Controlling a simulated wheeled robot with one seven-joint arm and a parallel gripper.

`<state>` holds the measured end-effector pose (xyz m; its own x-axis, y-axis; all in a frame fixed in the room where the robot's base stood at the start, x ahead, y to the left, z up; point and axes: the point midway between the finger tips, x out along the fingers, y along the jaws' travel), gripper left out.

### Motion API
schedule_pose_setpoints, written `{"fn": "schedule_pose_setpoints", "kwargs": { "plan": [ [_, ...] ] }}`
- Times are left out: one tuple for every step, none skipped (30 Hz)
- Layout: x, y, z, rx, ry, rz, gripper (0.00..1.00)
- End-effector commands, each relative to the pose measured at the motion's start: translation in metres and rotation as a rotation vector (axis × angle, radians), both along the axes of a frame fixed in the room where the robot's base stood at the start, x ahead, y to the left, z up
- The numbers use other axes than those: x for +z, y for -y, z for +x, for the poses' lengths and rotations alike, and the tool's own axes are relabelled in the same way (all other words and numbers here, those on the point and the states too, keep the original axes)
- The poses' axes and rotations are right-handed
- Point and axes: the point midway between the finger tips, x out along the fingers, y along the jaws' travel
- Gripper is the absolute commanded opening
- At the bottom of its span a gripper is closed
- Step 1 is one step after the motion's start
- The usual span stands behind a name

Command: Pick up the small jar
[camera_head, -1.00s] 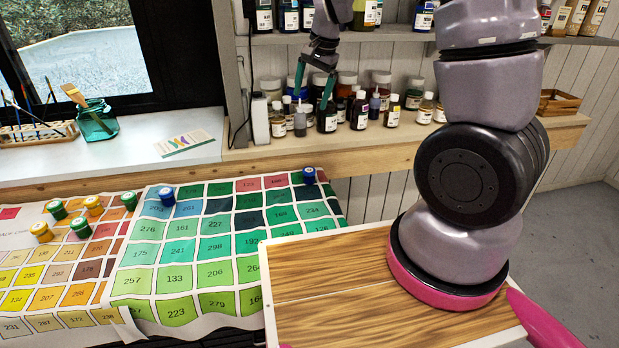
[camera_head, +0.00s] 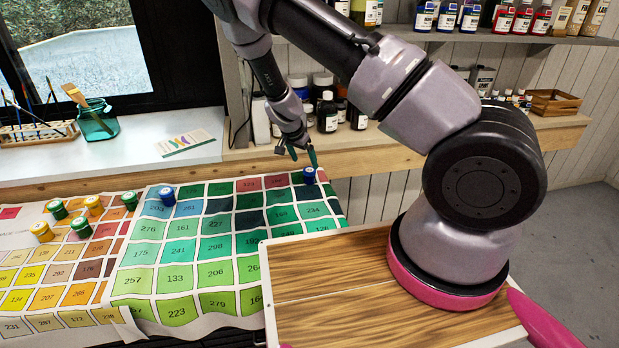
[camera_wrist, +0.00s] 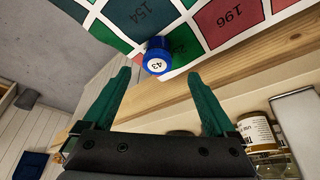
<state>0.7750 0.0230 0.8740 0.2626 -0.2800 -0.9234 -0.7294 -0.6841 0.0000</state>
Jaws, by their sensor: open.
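A small blue jar (camera_head: 309,176) with a white-labelled lid stands at the far right corner of the green colour chart. It also shows in the wrist view (camera_wrist: 157,57), with "43" on its lid, just beyond the fingertips and between their lines. My gripper (camera_head: 302,154) is open and empty, a little above and behind this jar; its green fingers also show in the wrist view (camera_wrist: 160,75). Another small blue-lidded jar (camera_head: 167,195) stands on the chart's left side. Several green- and yellow-lidded jars, such as a green one (camera_head: 81,227), stand on the left chart.
The green chart (camera_head: 180,281) drapes over the table edge. A shelf (camera_head: 240,157) with bottles (camera_head: 328,113) stands behind my gripper. A teal glass jar with brushes (camera_head: 97,122) is at the back left. The chart's middle is clear.

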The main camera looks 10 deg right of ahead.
Motion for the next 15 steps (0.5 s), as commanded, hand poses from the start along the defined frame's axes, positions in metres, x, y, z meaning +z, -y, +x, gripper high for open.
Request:
{"fn": "schedule_pose_setpoints", "kwargs": {
  "plan": [
    [-0.009, 0.003, 0.002, -0.001, -0.001, -0.001, 0.92],
    [-0.013, 0.004, 0.003, 0.000, -0.002, -0.002, 0.92],
    [-0.017, 0.006, 0.004, -0.001, -0.002, -0.001, 0.92],
    [-0.019, 0.007, 0.005, -0.001, -0.001, 0.000, 0.92],
    [-0.022, 0.007, 0.006, -0.001, -0.001, 0.000, 0.92],
    [-0.024, 0.007, 0.006, 0.000, -0.001, 0.001, 0.92],
    [-0.025, 0.007, 0.007, 0.001, -0.001, 0.000, 0.92],
    [-0.026, 0.008, 0.007, 0.001, -0.001, 0.000, 0.92],
    [-0.028, 0.008, 0.007, 0.001, -0.001, 0.000, 0.92],
    [-0.030, 0.009, 0.007, 0.001, -0.001, 0.000, 0.92],
    [-0.032, 0.010, 0.007, 0.000, -0.001, 0.000, 0.92],
    [-0.036, 0.012, 0.007, -0.001, -0.003, 0.000, 0.92],
    [-0.040, 0.013, 0.007, -0.001, -0.003, 0.000, 0.92],
    [-0.045, 0.014, 0.008, 0.000, -0.003, 0.000, 0.92],
    [-0.051, 0.016, 0.008, -0.001, -0.003, 0.000, 0.92]
  ]
}}
